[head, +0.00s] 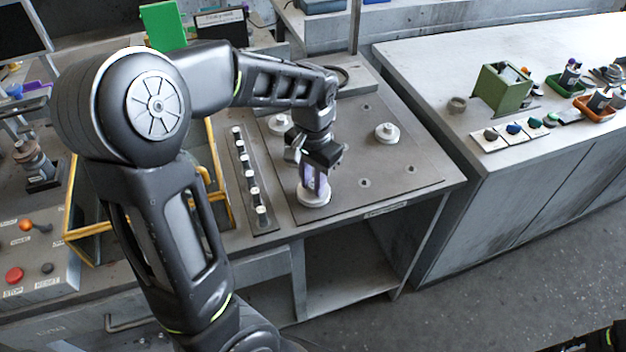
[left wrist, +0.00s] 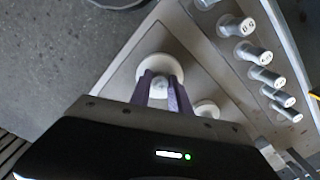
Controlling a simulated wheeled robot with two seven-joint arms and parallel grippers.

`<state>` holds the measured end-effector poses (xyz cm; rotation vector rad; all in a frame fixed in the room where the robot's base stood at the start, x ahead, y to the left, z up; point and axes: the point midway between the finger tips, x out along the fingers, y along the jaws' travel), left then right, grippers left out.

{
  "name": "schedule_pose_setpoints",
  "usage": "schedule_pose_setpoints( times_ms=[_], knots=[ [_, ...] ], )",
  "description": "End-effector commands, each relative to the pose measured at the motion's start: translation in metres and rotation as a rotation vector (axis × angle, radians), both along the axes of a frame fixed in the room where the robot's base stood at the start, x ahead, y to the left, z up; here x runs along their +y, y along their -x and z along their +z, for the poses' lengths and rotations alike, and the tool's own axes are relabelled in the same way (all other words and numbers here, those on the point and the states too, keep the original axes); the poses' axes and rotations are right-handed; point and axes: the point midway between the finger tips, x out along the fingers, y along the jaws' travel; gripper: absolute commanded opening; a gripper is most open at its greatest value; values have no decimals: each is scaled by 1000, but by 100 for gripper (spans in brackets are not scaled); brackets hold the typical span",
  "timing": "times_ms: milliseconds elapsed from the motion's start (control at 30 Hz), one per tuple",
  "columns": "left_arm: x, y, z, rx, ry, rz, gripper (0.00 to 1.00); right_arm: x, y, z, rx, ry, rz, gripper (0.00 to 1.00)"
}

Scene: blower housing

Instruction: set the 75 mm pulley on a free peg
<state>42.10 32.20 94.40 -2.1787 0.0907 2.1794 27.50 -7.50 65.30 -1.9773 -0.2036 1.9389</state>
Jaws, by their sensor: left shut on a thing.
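My left gripper (head: 315,187) points down at the front part of a grey plate (head: 405,187) and is shut on a white pulley (head: 313,197). The pulley is a flat round disc with a raised hub, low over or on the plate; I cannot tell which. In the left wrist view the purple fingers (left wrist: 161,92) close on the hub of this pulley (left wrist: 150,66). Any peg under it is hidden. Two other white pulleys sit on the plate, one at the back left (head: 279,124) and one at the right (head: 387,133). Small round fittings (head: 365,183) show bare on the plate. No size marking is readable.
A strip (head: 247,180) with several white-topped pins stands left of the plate. A yellow-framed bin (head: 222,190) is further left. A separate bench (head: 430,75) at the right bears a green box (head: 503,92) and small parts. The plate's right front is clear.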

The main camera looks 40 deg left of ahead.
Motion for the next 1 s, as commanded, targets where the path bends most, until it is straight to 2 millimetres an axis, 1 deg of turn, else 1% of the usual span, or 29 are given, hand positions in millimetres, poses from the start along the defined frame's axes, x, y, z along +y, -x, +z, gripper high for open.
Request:
schedule_pose_setpoints(
  times_ms=[433,833,867,1000],
  knots=[
    [0,0,-9,-1,0,0,0,0,0,-7,0,0,0,34],
    [0,0,-10,-1,0,0,0,0,0,-7,0,0,0,34],
    [0,0,-10,-1,0,0,24,0,0,-7,0,0,0,34],
    [0,0,-10,-1,0,0,36,0,0,-7,0,0,0,34]
  ],
)
